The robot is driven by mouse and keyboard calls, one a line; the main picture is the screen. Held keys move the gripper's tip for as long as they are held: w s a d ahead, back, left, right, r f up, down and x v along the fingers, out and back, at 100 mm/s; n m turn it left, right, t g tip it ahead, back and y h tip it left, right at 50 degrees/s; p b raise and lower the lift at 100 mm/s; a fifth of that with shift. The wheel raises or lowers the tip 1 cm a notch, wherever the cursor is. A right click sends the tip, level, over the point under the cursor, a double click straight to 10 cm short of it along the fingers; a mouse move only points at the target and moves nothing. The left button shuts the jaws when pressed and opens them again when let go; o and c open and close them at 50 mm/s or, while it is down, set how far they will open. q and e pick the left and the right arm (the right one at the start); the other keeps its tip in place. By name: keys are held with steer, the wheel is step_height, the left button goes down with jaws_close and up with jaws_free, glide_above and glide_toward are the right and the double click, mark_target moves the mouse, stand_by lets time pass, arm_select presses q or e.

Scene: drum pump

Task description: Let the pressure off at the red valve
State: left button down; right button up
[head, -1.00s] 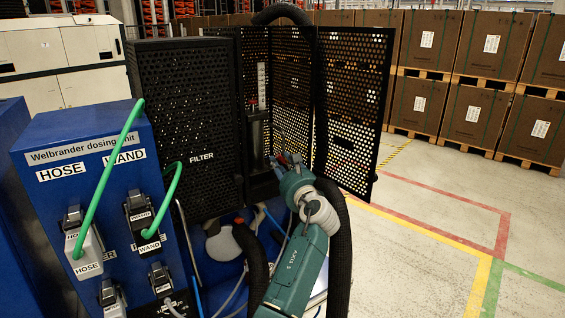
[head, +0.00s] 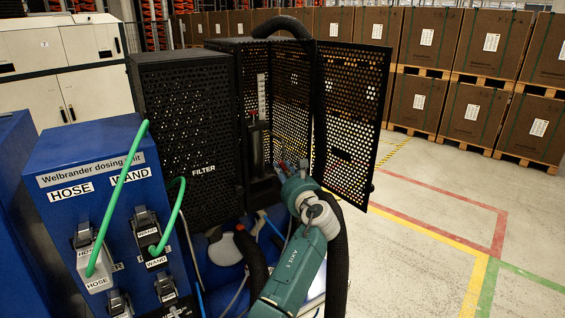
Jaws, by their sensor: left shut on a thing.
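My left arm comes up from the bottom centre. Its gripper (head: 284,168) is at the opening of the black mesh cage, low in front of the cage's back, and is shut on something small. The fingertips are small and dark here, and I cannot make out what is between them. A small red bit shows beside the fingers; I cannot tell if it is the red valve. Another small red part (head: 252,113) sits on top of a dark upright cylinder inside the cage, left of my gripper. My right gripper is not in view.
The open mesh door (head: 352,120) stands just right of my gripper. A thick black hose (head: 337,255) runs beside my arm. The black FILTER housing (head: 190,130) and blue dosing unit (head: 100,205) with green cables stand left. Boxes on pallets (head: 485,90) stand behind clear floor.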

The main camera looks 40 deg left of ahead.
arm_select(q)
steer(key=shift+w+r+m+p, duration=0.2)
steer(key=shift+r+m+p, duration=0.3)
steer(key=shift+m+p, duration=0.5)
steer(key=shift+w+d+g+p, duration=0.1)
steer(key=shift+w+g+p, duration=0.05)
steer(key=shift+g+p, duration=0.2)
steer(key=shift+w+d+m+g, duration=0.2)
steer(key=shift+w+m, duration=0.1)
steer(key=shift+m, duration=0.5)
steer(key=shift+w+d+m+g, duration=0.15)
steer(key=shift+w+m, duration=0.1)
steer(key=shift+m, duration=0.55)
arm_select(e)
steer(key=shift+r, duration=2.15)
arm_select(q)
steer(key=c, duration=1.8)
jaws_free()
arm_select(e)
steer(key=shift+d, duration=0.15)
arm_select(q)
steer(key=v, duration=1.2)
steer(key=shift+a+r, duration=0.1)
steer(key=shift+r, duration=0.05)
